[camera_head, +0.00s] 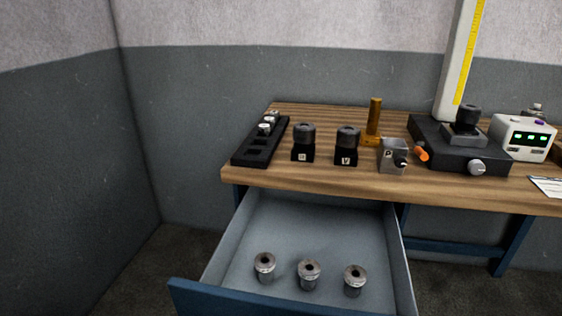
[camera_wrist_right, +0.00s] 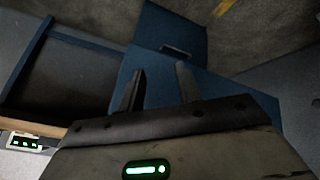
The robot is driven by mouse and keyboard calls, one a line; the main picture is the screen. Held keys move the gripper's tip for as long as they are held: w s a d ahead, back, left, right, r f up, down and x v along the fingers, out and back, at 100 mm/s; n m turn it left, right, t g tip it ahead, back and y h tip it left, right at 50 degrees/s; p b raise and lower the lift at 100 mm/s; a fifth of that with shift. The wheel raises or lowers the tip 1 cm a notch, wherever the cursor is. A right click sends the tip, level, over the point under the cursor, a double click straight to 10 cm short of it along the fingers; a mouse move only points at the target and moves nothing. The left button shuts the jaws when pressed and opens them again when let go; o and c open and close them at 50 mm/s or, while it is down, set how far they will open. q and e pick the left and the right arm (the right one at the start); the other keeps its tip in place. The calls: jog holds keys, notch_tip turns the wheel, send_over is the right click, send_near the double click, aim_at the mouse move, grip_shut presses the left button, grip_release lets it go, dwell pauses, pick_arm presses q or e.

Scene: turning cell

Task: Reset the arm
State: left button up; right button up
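My right gripper (camera_wrist_right: 160,85) shows in the right wrist view, its two dark fingers apart with nothing between them. Beyond the fingers is a blue cabinet-like surface (camera_wrist_right: 165,25) with a grey handle. No arm or gripper of mine shows in the head view, and my left gripper is in neither view.
A wooden bench (camera_head: 330,184) has an open drawer (camera_head: 255,232) with three metal cylinders. On it stand a black rack (camera_head: 245,154), two dark holders with cylinders, a brass post (camera_head: 375,118), a grey block (camera_head: 390,165), a black gauge stand (camera_head: 490,152) and a white display box (camera_head: 520,152).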

jog(key=w+a+f+m+t+y, duration=0.2)
jog(key=w+a+f+t+y, duration=0.1)
jog(key=a, duration=0.4)
jog(key=shift+w+a+f+m+t+y, duration=0.15)
jog(key=shift+a+m+t+y, duration=0.2)
jog(key=shift+t+y, duration=0.2)
dwell(1.2)
